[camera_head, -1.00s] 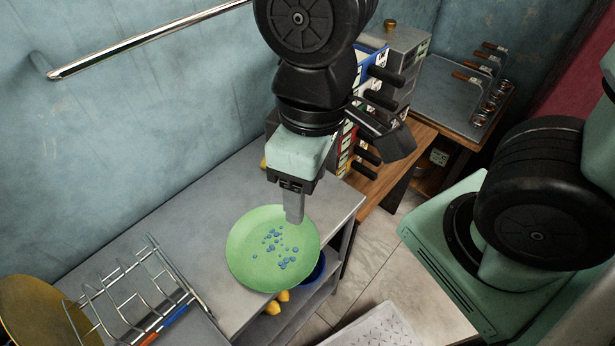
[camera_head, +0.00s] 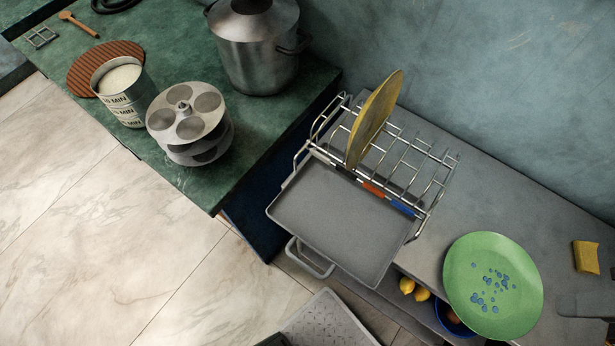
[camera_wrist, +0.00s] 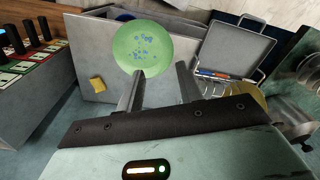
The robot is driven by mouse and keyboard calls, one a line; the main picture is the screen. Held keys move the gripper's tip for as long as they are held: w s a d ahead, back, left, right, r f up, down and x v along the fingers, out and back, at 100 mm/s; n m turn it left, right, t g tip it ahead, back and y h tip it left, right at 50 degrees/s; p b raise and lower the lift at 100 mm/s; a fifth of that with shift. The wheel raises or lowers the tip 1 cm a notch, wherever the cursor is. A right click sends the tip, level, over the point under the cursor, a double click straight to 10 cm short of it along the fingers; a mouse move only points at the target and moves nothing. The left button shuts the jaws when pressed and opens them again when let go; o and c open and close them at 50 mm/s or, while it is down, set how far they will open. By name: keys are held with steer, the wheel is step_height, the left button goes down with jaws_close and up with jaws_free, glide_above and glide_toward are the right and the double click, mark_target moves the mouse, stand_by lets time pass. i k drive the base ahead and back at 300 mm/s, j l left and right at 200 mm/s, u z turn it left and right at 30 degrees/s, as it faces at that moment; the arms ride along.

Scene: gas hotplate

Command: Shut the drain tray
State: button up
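The drain tray (camera_head: 340,220) is a flat grey tray with a raised rim. In the head view it sticks out from under the wire dish rack (camera_head: 440,165), past the counter's front edge. The tray also shows in the wrist view (camera_wrist: 238,48), at the upper right. A yellow plate (camera_head: 376,115) stands upright in the rack. My gripper (camera_wrist: 159,73) is open in the wrist view, with its two grey fingers apart and nothing seen between them. Beyond the fingertips is a green plate with blue dots (camera_wrist: 150,42), apart from the tray.
The green plate (camera_head: 465,265) overhangs the counter's front edge. A yellow sponge (camera_head: 586,257) lies at the right. Lemons (camera_head: 414,289) and a blue bowl (camera_head: 447,322) sit below the counter. A green worktop (camera_head: 230,140) with a steel pot (camera_head: 256,60) stands left of the tray.

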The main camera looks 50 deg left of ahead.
mark_target(359, 232)
steer(key=k+j+u, duration=0.1)
steer(key=u, duration=1.3)
steer(key=k+l+u, duration=0.7)
steer(key=u, duration=0.15)
steer(key=l, duration=0.1)
